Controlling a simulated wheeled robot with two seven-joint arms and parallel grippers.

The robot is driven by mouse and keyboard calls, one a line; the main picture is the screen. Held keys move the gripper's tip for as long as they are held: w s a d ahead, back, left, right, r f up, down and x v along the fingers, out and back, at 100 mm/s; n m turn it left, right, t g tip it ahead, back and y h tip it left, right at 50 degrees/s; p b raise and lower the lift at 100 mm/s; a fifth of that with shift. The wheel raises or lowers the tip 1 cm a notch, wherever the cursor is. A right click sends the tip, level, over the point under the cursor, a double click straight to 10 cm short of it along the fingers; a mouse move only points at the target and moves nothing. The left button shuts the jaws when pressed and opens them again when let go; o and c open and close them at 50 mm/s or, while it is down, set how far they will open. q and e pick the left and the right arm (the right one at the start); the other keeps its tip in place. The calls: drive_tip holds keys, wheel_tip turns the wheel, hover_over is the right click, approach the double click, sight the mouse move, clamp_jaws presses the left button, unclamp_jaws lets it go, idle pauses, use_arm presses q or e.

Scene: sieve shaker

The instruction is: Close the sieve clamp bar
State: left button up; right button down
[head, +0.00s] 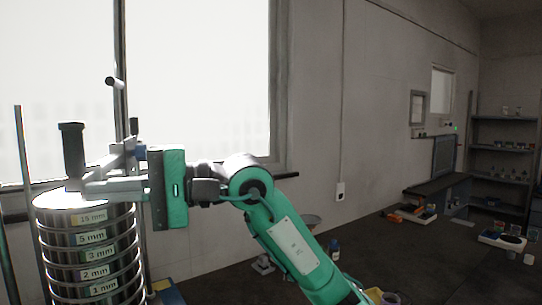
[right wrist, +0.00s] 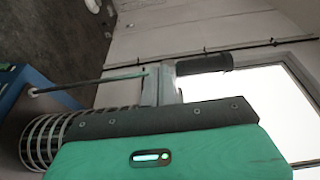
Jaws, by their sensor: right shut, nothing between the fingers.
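The sieve stack (head: 88,245) stands at the left edge of the head view, with ring labels from 15 mm at the top to 1 mm. The clamp bar's black handle (head: 72,150) stands upright above the stack's lid. It also shows in the right wrist view (right wrist: 203,64), beside a grey fitting. My right gripper (head: 100,184), with its green body, reaches in from the right over the lid. Its fingers are shut and empty, close to the handle; contact cannot be told. Grey parts overlap there, hiding much of the bar. My left gripper is out of view.
A thin upright rod (head: 20,190) stands left of the stack. A bright window (head: 200,75) and grey wall lie behind. Small items lie on the dark surface to the right. Shelves (head: 503,150) stand far right.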

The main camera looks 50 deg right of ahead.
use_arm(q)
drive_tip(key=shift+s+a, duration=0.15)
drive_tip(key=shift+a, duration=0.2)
use_arm(e)
drive_tip(key=w+x, duration=0.1)
drive_tip(key=x, duration=0.9)
drive_tip(key=w+d+x, duration=0.1)
drive_tip(key=w+x, duration=0.1)
drive_tip(key=x, duration=0.9)
drive_tip(key=shift+w, duration=0.25)
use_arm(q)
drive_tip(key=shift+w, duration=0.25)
use_arm(e)
drive_tip(key=shift+d, duration=0.15)
